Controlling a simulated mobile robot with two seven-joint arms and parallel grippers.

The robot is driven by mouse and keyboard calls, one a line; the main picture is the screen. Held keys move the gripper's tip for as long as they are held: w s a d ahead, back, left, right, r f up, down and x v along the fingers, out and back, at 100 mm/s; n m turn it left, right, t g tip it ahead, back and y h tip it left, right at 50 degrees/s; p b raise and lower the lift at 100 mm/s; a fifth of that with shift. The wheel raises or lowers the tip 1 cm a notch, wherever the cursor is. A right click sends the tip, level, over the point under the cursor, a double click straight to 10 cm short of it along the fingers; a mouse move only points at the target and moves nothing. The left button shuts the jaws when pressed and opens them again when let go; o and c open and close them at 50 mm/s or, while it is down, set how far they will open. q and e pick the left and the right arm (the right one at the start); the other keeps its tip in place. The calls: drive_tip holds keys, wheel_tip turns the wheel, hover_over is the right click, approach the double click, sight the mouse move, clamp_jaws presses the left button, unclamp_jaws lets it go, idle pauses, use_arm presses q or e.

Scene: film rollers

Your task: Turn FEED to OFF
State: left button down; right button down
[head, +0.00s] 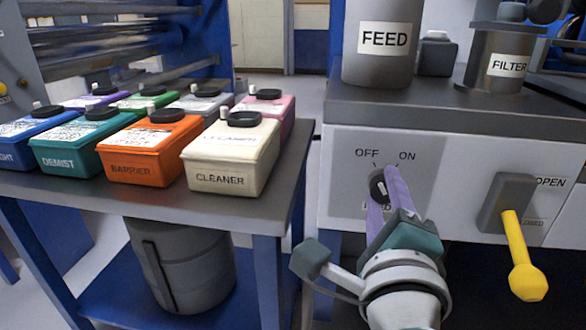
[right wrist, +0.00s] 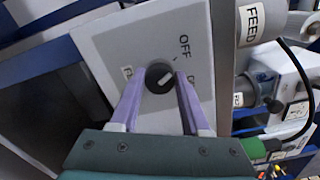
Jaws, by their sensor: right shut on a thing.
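The FEED knob (head: 377,188) is a round black dial with a white mark, on the grey panel of the white machine front. OFF is printed above it to the left and ON above it to the right. My right gripper (head: 383,190) has its lilac fingers on either side of the knob, shut on it. In the right wrist view the knob (right wrist: 158,78) sits between the fingertips (right wrist: 158,80). Its white mark seems to lie between the two labels; the exact setting is hard to tell. The FEED label below it is partly hidden. My left gripper is not in view.
A yellow lever (head: 522,262) marked OPEN sticks out right of my right arm. A FEED canister (head: 380,65) and a FILTER unit (head: 497,75) stand on the machine top. Left, a blue-framed table (head: 255,205) carries several coloured tubs, with a grey bin (head: 190,270) below.

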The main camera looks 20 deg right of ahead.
drive_tip(key=shift+c, duration=1.9)
unclamp_jaws()
drive_tip(key=p+v, duration=0.1)
drive_tip(key=v, duration=0.9)
